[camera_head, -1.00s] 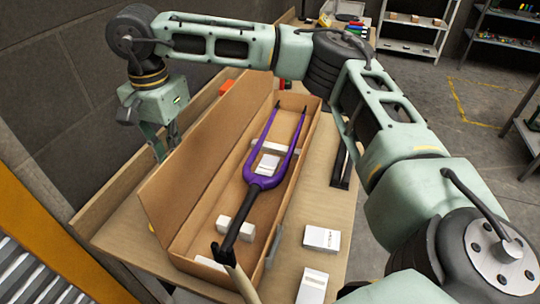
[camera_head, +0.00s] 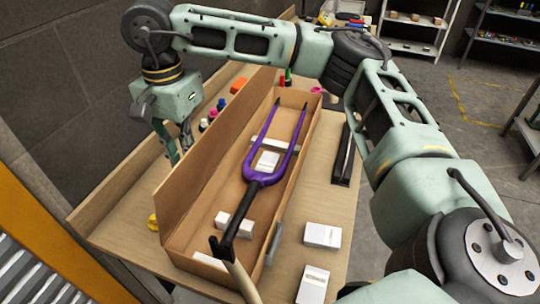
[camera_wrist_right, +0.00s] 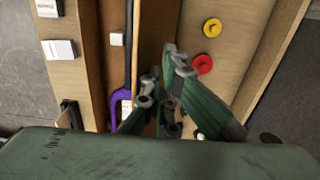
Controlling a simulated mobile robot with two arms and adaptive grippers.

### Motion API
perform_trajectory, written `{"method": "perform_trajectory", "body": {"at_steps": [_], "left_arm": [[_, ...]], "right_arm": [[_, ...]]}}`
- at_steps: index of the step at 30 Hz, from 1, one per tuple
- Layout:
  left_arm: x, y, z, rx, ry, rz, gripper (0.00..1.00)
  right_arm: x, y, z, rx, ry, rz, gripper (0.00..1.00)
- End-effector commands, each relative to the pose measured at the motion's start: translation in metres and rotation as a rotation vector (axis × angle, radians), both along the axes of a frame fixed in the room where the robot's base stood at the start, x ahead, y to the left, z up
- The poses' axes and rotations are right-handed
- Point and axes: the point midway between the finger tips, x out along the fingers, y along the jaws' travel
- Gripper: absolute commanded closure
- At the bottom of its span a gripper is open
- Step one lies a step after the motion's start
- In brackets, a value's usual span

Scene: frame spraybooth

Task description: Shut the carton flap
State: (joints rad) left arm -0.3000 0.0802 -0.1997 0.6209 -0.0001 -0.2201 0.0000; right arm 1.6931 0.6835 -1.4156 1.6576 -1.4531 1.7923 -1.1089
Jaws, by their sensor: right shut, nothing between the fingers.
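The long brown carton (camera_head: 180,254) lies on the workbench with a purple fork (camera_head: 265,178) with a black stem inside it. Its long flap (camera_head: 218,150) stands up along the left side, raised steeply, so the carton is open on top. The flap also shows in the wrist view (camera_wrist_right: 155,25). My right gripper (camera_head: 180,152) is shut and empty, on the outer left side of the flap, its tips partly behind the flap's edge. In the wrist view its fingers (camera_wrist_right: 163,88) are close by the flap; I cannot tell whether they touch. My left gripper is out of view.
White boxes (camera_head: 322,235) lie on the bench (camera_head: 335,195) right of the carton. Yellow (camera_wrist_right: 212,27) and red (camera_wrist_right: 203,64) round pieces lie on the flap's outer side. A wooden ledge (camera_head: 110,192) runs along the bench's left edge. My right arm spans above the carton's far end.

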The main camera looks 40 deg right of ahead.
Motion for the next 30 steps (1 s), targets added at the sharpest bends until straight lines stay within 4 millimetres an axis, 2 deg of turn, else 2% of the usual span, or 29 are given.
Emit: {"method": "perform_trajectory", "body": {"at_steps": [7,20,30], "left_arm": [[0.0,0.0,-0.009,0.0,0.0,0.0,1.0],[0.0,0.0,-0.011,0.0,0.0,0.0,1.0],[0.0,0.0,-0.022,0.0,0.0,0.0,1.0]], "right_arm": [[-0.012,-0.008,-0.005,-0.001,-0.001,-0.002,1.0],[-0.015,-0.009,-0.005,0.0,0.0,-0.001,1.0],[-0.031,-0.019,-0.011,-0.001,0.0,-0.001,1.0]]}}
